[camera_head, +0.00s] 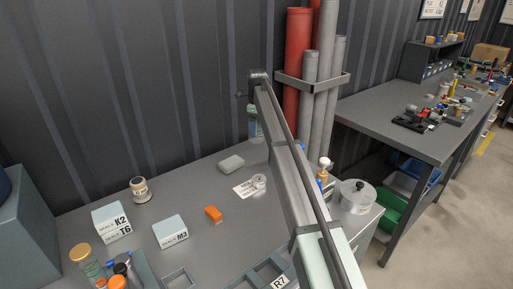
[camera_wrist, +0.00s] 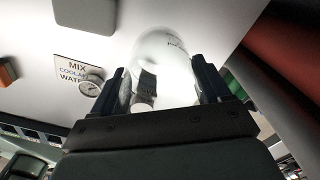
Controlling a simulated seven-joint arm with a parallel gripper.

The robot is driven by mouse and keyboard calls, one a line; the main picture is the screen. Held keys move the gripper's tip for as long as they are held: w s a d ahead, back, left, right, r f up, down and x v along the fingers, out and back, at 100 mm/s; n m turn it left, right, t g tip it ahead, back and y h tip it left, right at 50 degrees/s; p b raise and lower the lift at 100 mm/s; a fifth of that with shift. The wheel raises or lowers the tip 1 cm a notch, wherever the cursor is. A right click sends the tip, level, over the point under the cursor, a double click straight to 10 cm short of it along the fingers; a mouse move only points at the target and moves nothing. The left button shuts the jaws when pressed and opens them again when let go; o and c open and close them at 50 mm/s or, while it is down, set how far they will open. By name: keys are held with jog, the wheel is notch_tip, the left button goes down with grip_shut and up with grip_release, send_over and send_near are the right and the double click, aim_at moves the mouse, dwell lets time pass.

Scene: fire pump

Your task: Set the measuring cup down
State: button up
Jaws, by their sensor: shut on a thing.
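The measuring cup (camera_wrist: 165,52) is a clear, pale vessel with faint markings on its side. In the wrist view it sits between the two dark fingers of my gripper (camera_wrist: 161,84), which is shut on it. In the head view a clear greenish vessel (camera_head: 254,125), which looks like the same cup, hangs below the far end of my arm, near the back edge of the bench (camera_head: 215,185). The arm partly hides it. I cannot tell whether its base touches the bench.
A grey block (camera_head: 231,164), a coolant-and-water card (camera_head: 243,190), a round dial (camera_head: 259,181) and an orange block (camera_head: 213,214) lie on the bench. Labelled boxes (camera_head: 170,232) and jars stand left. Red and grey pipes (camera_head: 298,50) rise behind.

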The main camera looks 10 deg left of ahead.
jog(key=shift+f, duration=4)
jog(key=shift+f, duration=0.15)
jog(key=o, duration=1)
notch_tip(320, 180, up, 12)
jog(key=shift+r, duration=0.2)
